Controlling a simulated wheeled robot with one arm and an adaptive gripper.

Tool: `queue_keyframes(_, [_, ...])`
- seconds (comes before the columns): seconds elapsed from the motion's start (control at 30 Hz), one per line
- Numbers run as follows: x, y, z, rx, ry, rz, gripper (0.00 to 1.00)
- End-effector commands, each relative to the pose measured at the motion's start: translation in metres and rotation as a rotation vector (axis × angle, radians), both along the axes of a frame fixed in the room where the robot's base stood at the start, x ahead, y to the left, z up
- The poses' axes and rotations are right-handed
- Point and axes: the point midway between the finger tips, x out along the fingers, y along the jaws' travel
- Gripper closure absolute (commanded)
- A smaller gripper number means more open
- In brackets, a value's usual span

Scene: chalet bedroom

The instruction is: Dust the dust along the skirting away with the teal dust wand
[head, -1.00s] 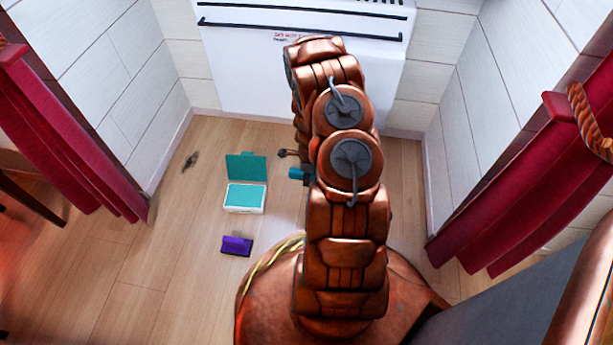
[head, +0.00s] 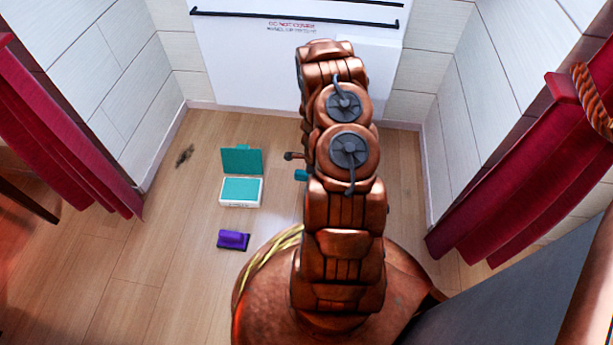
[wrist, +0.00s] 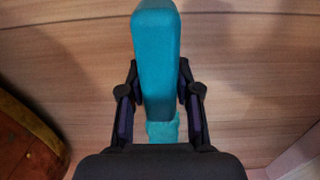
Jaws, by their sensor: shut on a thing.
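My gripper (wrist: 158,110) is shut on the teal dust wand (wrist: 156,55), whose handle stands between the two fingers in the wrist view. In the head view my arm hides most of the gripper, and only a small teal piece of the wand (head: 301,175) shows left of the arm. The dust (head: 184,155) is a small dark patch on the wood floor near the left wall's skirting (head: 163,150). It lies apart from the wand, to its left and a little farther off. The wand's far end is hidden.
An open teal and white case (head: 241,198) and a purple block (head: 233,240) lie on the floor left of my arm. A white heater-like panel (head: 250,65) is on the back wall. Red curtains (head: 60,140) hang at both sides. Floor between case and dust is clear.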

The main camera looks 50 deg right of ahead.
Motion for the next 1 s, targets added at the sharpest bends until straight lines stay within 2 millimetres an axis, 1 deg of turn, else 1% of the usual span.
queue_keyframes(0.7, [-0.058, -0.039, 0.001, 0.003, 0.002, -0.003, 1.0])
queue_keyframes(1.0, [-0.079, -0.055, 0.002, 0.001, 0.001, -0.002, 1.0])
